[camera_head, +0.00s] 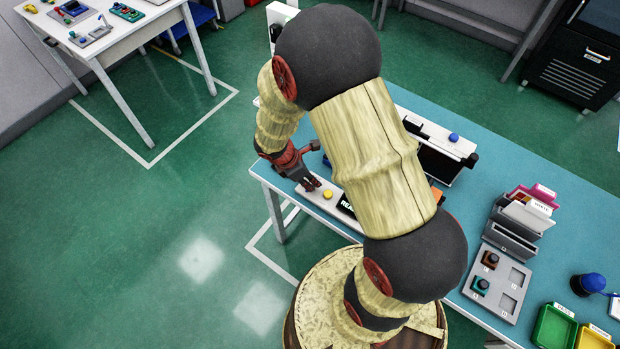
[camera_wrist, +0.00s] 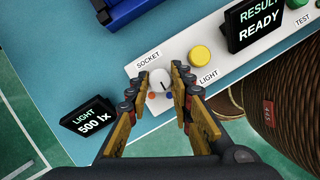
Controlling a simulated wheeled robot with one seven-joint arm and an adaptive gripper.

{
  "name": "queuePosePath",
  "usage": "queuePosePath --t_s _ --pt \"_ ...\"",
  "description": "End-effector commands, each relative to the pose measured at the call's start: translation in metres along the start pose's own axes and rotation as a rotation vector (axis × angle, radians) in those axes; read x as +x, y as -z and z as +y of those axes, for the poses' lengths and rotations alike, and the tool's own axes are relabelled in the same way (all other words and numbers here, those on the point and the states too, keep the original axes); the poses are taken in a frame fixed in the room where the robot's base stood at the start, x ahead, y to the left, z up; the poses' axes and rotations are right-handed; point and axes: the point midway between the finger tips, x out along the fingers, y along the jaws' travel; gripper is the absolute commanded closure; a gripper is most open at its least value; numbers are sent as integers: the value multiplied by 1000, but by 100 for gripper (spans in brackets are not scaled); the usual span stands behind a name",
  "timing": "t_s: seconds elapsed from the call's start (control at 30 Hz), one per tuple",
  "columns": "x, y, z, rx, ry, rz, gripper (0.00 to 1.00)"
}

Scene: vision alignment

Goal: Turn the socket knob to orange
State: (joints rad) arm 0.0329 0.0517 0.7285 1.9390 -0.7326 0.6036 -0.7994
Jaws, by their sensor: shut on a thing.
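The socket knob (camera_wrist: 160,77) is a small white round knob on the light panel, under the printed SOCKET label (camera_wrist: 149,59). A short dark line shows near its lower edge. An orange mark (camera_wrist: 151,95) is on the panel just below and left of it; other marks are partly hidden by the fingers. My gripper (camera_wrist: 160,84) has one finger on each side of the knob and is shut on it. In the head view my gripper (camera_head: 309,184) is at the panel's left end, and the knob cannot be made out there.
A yellow LIGHT button (camera_wrist: 200,55) sits right of the knob, close to my right finger. A RESULT READY display (camera_wrist: 257,28) is farther right. A black display reading LIGHT 500 lx (camera_wrist: 90,117) stands at left. A blue object (camera_wrist: 128,10) lies behind the panel.

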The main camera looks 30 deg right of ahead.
Motion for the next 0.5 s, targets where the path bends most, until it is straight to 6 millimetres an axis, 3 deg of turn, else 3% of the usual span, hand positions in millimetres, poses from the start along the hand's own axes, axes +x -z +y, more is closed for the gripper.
queuePosePath --t_s 0.5 --pt "-2 -2 2 351 147 0 100"
